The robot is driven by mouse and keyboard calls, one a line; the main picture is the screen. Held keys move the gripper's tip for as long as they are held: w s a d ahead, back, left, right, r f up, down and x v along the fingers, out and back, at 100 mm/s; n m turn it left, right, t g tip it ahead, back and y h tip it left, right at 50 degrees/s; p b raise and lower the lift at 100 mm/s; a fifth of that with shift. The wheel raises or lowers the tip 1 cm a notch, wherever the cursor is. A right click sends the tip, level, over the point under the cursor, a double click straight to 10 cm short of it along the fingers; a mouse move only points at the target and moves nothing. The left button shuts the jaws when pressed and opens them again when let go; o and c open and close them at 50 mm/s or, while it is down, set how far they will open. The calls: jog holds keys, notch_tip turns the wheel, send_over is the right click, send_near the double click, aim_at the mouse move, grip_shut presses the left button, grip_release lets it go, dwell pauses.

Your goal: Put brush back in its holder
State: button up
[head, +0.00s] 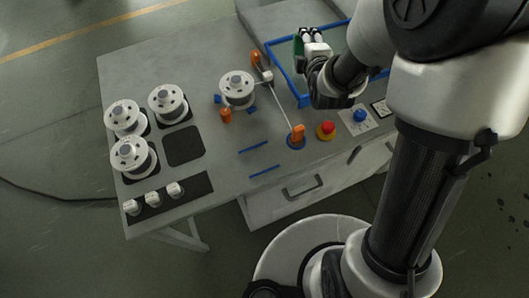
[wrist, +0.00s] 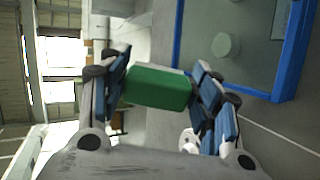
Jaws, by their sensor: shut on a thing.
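My gripper (head: 311,36) is shut on a green block-shaped thing (head: 298,45), which I take to be the brush. In the wrist view the same green brush (wrist: 158,88) sits between the two blue-padded fingers, with a pale strip along its upper edge. My gripper (wrist: 163,90) holds it at the blue-framed tank (head: 301,98), near its left side in the head view. Part of the brush is hidden behind the fingers. I cannot make out which thing is its holder.
White spools (head: 237,90) stand on the grey table (head: 215,160), several at its left. An orange-topped post (head: 297,135), a red button (head: 326,128) and a blue knob (head: 360,115) are near the front edge. A thin wire runs across the table. The wrist view shows a round disc (wrist: 226,45) inside the tank.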

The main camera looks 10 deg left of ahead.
jog(key=s+a+r+n+g+h+p, duration=0.1)
jog(key=s+a+g, duration=0.25)
jog(key=s, duration=0.45)
jog(key=s+a+r+n+g+p, duration=0.1)
jog(key=s+a+n+g, duration=0.1)
jog(key=s+g, duration=0.4)
jog(key=s+a+r+n+g+h, duration=0.1)
jog(key=s+a+g, duration=0.2)
jog(key=s, duration=0.6)
jog(key=shift+g, duration=0.25)
notch_tip(320, 180, down, 14)
jog(key=b, duration=0.4)
jog(key=shift+s+a+f, duration=0.15)
notch_tip(320, 180, down, 5)
jog(key=shift+f+b, duration=0.1)
jog(key=shift+b, duration=0.8)
jog(key=shift+c, duration=1.1)
jog(key=o, duration=1.4)
